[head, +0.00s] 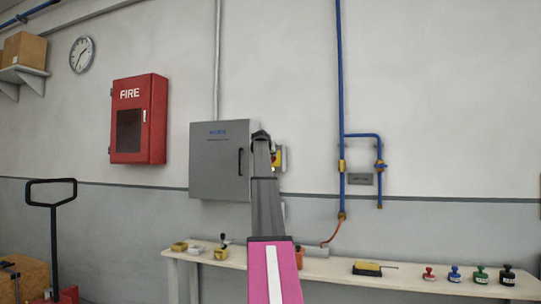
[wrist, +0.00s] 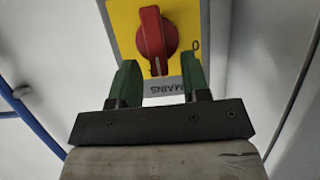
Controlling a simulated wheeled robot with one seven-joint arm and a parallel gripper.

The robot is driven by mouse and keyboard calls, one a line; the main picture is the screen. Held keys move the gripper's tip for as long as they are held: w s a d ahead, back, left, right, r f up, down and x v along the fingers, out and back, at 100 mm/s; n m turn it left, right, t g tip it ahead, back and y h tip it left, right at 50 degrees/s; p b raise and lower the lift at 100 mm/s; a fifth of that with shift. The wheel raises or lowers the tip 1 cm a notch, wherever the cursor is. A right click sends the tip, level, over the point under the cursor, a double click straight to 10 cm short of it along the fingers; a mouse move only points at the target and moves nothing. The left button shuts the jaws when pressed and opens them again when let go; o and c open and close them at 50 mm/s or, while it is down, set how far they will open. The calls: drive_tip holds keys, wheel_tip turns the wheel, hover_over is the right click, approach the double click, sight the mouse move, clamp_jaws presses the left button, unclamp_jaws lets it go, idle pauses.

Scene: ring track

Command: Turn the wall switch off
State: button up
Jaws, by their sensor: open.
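The wall switch is a red rotary knob (wrist: 153,38) on a yellow plate (wrist: 121,17). A MAINS label (wrist: 172,87) appears upside down below it in the wrist view, and a 0 mark is on the right. The knob's grip bar runs nearly upright in that view, its white mark at the lower end, away from the 0. My gripper (wrist: 159,62) is open, its green fingers either side of the knob's lower end in the picture; I cannot tell whether they reach around it. In the head view my arm partly hides the switch (head: 277,157).
A grey electrical cabinet (head: 217,172) is on the wall just left of the switch. Blue pipes (head: 341,100) run to the right. A bench (head: 330,270) below holds stamps and small items. A red fire box (head: 139,119) hangs further left.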

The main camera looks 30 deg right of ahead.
clamp_jaws()
drive_tip(key=f+n+g+h, duration=0.1)
drive_tip(key=n+h, duration=0.1)
drive_tip(key=n, duration=0.2)
drive_tip(key=w+a+f+n+g+h, duration=0.1)
drive_tip(key=n+h, duration=0.1)
drive_tip(key=n, duration=0.3)
drive_tip(key=w+a+f+n+g+h, duration=0.1)
drive_tip(key=n+h, duration=0.1)
drive_tip(key=n, duration=0.2)
drive_tip(key=shift+h, duration=0.4)
idle(0.4)
drive_tip(key=shift+w+n, duration=0.1)
drive_tip(key=shift+n, duration=0.3)
unclamp_jaws()
